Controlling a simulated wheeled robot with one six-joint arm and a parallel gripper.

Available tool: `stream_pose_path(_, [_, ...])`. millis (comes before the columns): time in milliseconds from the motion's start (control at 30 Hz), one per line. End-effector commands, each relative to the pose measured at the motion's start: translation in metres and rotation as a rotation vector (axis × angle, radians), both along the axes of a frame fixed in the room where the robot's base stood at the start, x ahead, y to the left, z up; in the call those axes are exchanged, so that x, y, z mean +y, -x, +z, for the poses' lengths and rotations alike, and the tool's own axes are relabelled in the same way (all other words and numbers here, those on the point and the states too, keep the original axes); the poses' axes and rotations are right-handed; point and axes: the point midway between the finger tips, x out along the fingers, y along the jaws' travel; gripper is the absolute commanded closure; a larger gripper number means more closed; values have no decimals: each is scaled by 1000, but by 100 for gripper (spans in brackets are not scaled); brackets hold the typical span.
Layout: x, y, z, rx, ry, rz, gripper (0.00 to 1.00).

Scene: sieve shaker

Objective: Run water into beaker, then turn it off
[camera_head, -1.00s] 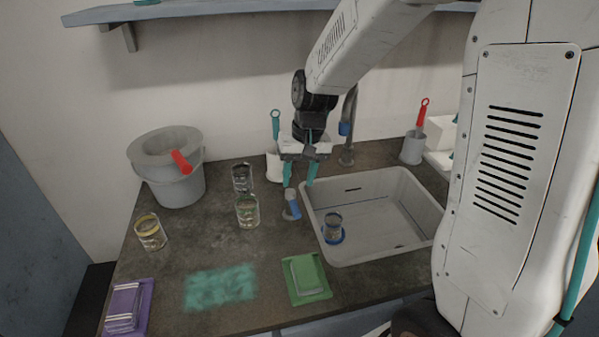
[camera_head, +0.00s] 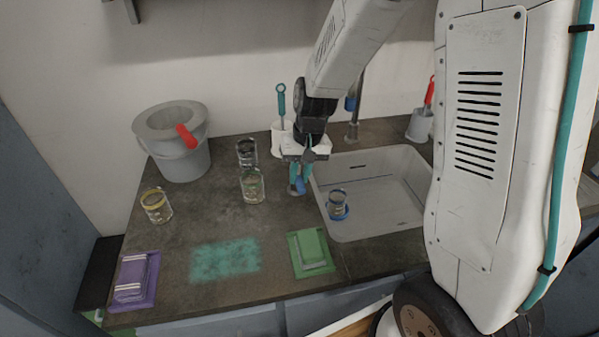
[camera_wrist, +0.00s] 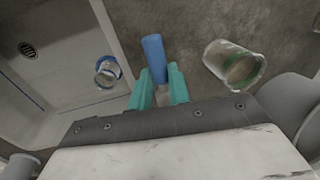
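A clear beaker with a blue ring (camera_head: 337,204) stands upright in the sink (camera_head: 392,212), near its left wall; it also shows in the wrist view (camera_wrist: 107,70). The grey tap (camera_head: 355,115) rises behind the sink, partly hidden by my arm. A short blue handle (camera_head: 300,187) sits on the counter at the sink's left edge and shows in the wrist view (camera_wrist: 153,52). My gripper (camera_head: 301,176) has its teal fingers (camera_wrist: 160,88) drawn close together on either side of this handle and appears shut on it. No water stream is visible.
A green-ringed beaker (camera_head: 253,187) and a dark-ringed one (camera_head: 246,152) stand left of my gripper. A yellow-ringed beaker (camera_head: 156,205), a grey bucket (camera_head: 177,155), and purple (camera_head: 135,280) and green (camera_head: 311,253) cloths are farther off. A brush holder (camera_head: 281,138) stands behind the gripper.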

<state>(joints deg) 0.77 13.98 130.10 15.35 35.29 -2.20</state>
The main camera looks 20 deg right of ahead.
Motion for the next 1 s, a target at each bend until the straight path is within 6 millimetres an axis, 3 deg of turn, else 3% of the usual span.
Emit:
stream_pose_path(233, [-1,0,0,-1,0,16,100])
stream_pose_path(600, [-11,0,0,1,0,273,100])
stream_pose_path(1000, [-12,0,1,-1,0,280,100])
